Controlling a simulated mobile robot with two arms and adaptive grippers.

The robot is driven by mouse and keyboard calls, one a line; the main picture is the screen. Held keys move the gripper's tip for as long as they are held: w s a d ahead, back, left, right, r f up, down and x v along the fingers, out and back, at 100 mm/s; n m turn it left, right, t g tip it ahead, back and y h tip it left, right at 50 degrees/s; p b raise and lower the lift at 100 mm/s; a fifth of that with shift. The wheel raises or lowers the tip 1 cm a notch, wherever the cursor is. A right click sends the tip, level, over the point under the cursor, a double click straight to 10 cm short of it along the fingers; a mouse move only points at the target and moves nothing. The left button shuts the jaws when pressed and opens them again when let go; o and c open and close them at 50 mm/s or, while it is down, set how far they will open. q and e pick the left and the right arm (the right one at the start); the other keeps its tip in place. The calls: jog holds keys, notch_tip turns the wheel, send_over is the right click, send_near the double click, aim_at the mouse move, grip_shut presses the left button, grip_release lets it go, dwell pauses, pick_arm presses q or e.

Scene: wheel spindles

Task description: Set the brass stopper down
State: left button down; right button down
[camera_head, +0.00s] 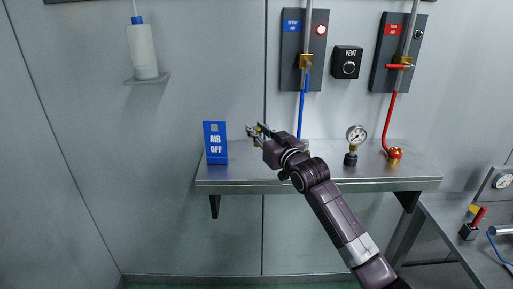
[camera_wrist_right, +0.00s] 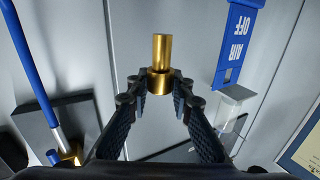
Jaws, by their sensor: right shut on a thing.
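The brass stopper (camera_wrist_right: 160,70) is a gold cylinder with a wider collar, held between the fingertips of my right gripper (camera_wrist_right: 160,86) in the right wrist view. In the head view my right gripper (camera_head: 258,132) is above the left half of the metal wall shelf (camera_head: 330,181), just right of the blue AIR OFF sign (camera_head: 215,142). The stopper is small and hard to make out there. My left gripper is not in view.
A pressure gauge (camera_head: 356,138) and a red-hose brass fitting (camera_head: 395,154) stand on the shelf's right part. A blue hose (camera_head: 302,105) hangs behind my gripper from the spray air panel (camera_head: 304,72). A side bench (camera_head: 470,240) is at lower right.

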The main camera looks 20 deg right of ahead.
notch_tip(320, 180, down, 7)
jog(key=shift+r, duration=0.1)
dwell(0.3)
jog(key=c, duration=1.7)
grip_release()
jog(key=shift+p, duration=0.3)
jog(key=shift+s+d, duration=0.1)
jog(key=shift+s, duration=0.45)
jog(key=s, duration=0.3)
jog(key=s+d+b, duration=0.1)
jog(key=s, duration=0.3)
jog(key=s+d, duration=0.1)
jog(key=s, duration=0.2)
jog(key=shift+s, duration=0.4)
